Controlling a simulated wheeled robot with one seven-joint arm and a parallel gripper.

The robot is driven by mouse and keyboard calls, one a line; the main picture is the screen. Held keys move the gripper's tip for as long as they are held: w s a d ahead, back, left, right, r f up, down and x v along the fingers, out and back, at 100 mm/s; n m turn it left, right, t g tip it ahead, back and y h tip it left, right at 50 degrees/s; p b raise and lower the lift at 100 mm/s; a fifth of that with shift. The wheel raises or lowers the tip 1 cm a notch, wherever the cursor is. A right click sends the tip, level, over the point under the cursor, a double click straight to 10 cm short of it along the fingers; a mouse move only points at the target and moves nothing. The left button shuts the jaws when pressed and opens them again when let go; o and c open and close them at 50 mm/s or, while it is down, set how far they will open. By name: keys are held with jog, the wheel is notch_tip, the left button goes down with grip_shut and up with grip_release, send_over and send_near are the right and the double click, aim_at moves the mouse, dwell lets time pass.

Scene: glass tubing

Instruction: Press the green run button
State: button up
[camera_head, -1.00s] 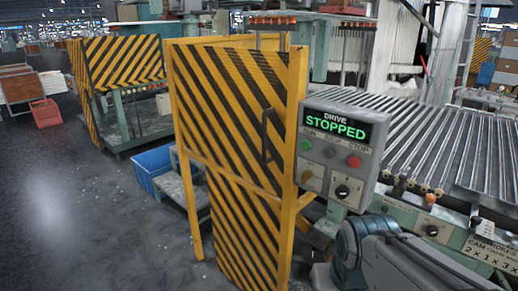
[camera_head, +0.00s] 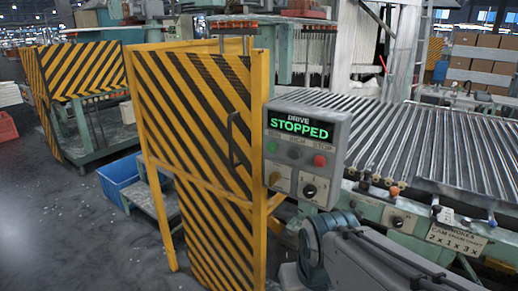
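The grey control box (camera_head: 338,140) stands right of the striped guard door. Its display (camera_head: 299,127) reads "DRIVE STOPPED" in lit letters. Below the display, the green run button (camera_head: 271,147) is at the left, a dark grey button (camera_head: 294,153) is in the middle, and the red stop button (camera_head: 320,160) is at the right. Part of my arm shows at the bottom right, below the box. My gripper's fingers are not visible.
The yellow-black striped guard door (camera_head: 194,110) with a dark handle (camera_head: 234,140) stands just left of the box. The roller conveyor (camera_head: 440,140) with glass tubes extends to the right. A blue crate (camera_head: 119,176) sits on the floor at left. Open floor lies at lower left.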

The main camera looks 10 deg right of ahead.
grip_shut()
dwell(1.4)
